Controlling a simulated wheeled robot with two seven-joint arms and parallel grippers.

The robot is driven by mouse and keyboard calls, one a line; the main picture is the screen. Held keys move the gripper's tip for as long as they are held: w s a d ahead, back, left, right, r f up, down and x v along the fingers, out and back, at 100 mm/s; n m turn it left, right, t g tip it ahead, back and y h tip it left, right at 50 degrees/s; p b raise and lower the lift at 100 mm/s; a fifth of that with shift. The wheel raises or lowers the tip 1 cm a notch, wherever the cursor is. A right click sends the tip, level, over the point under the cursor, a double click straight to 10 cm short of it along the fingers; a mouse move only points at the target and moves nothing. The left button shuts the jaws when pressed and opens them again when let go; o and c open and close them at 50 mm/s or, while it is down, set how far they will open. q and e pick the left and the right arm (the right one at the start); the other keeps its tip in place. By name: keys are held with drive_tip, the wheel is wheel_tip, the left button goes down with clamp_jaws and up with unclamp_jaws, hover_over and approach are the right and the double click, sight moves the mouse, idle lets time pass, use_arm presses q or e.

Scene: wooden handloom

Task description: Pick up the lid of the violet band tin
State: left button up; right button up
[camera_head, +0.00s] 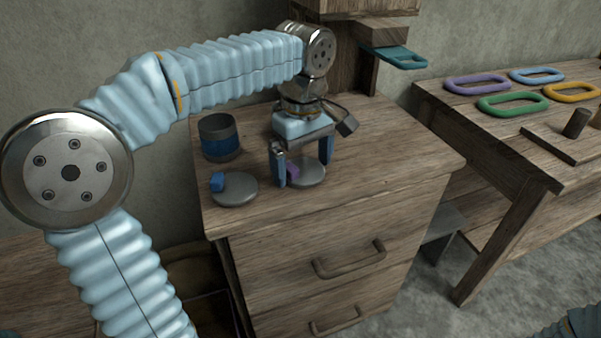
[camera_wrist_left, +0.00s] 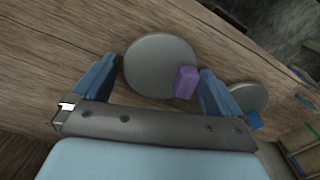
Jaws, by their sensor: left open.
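The violet lid, a grey disc (camera_head: 310,173) with a violet handle (camera_head: 292,170), lies flat on the wooden cabinet top. My left gripper (camera_head: 302,172) points down over it, open and empty, with one finger on each side of the lid. In the left wrist view the disc (camera_wrist_left: 158,60) sits between the fingers (camera_wrist_left: 160,72). Its violet handle (camera_wrist_left: 186,82) is off centre, close to the right-hand finger. I cannot tell whether the finger touches it. I cannot make out a violet band tin; the gripper hides part of the cabinet top.
A second grey lid (camera_head: 236,192) with a blue handle (camera_head: 217,182) lies left of the gripper. A dark tin with a blue band (camera_head: 220,138) stands behind it. A bench (camera_head: 465,115) with several coloured rings is at right. The cabinet's front right top is clear.

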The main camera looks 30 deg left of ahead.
use_arm(q)
drive_tip(key=c, duration=0.8)
drive_tip(key=shift+r, duration=0.1)
